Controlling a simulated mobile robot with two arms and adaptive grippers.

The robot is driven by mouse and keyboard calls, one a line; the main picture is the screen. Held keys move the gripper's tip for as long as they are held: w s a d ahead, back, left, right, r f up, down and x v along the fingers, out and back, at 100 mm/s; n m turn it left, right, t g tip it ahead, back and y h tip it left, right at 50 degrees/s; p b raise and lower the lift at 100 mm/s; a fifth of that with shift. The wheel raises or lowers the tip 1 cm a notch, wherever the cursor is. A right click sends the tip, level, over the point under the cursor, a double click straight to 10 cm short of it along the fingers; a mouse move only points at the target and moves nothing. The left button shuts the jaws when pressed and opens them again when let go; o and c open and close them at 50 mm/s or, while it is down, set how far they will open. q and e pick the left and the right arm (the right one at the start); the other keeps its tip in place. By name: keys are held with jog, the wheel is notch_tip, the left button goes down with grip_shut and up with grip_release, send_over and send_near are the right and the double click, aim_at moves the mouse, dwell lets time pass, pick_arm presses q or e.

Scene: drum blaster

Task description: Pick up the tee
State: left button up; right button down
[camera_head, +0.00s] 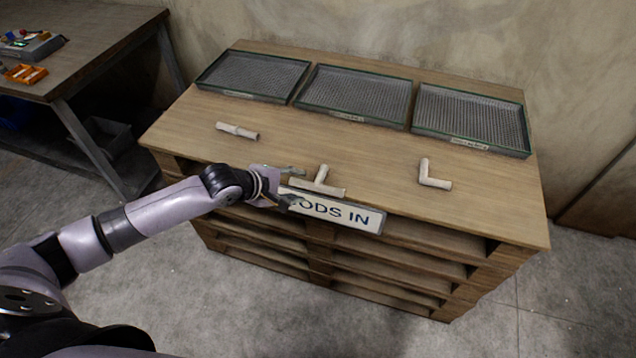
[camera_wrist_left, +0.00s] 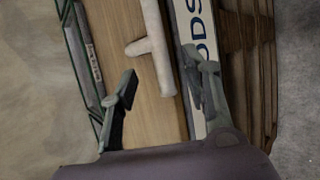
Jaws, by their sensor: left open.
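The tee (camera_head: 320,182) is a pale T-shaped pipe piece lying near the front edge of the wooden bench top, above the sign. In the left wrist view the tee (camera_wrist_left: 158,50) lies ahead of my fingers, its short branch pointing left. My left gripper (camera_head: 290,186) is just left of the tee in the head view, its fingers apart and empty. In the left wrist view the open left gripper (camera_wrist_left: 160,82) has one finger over the bench top and the other over the sign edge. The tee's near end shows between the finger lines. My right gripper is not in view.
A straight pipe piece (camera_head: 237,131) lies left and an elbow (camera_head: 433,175) lies right on the bench top (camera_head: 480,205). Three mesh trays (camera_head: 253,75), (camera_head: 356,93), (camera_head: 470,117) stand along the back. A "GOODS IN" sign (camera_head: 360,217) is on the front edge. A dark table (camera_head: 90,45) stands left.

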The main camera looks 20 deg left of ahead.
aim_at(306, 185)
pick_arm(q)
jog(key=x, duration=0.4)
jog(key=shift+w+f, duration=0.2)
jog(key=shift+s, duration=0.1)
grip_shut()
dwell(0.4)
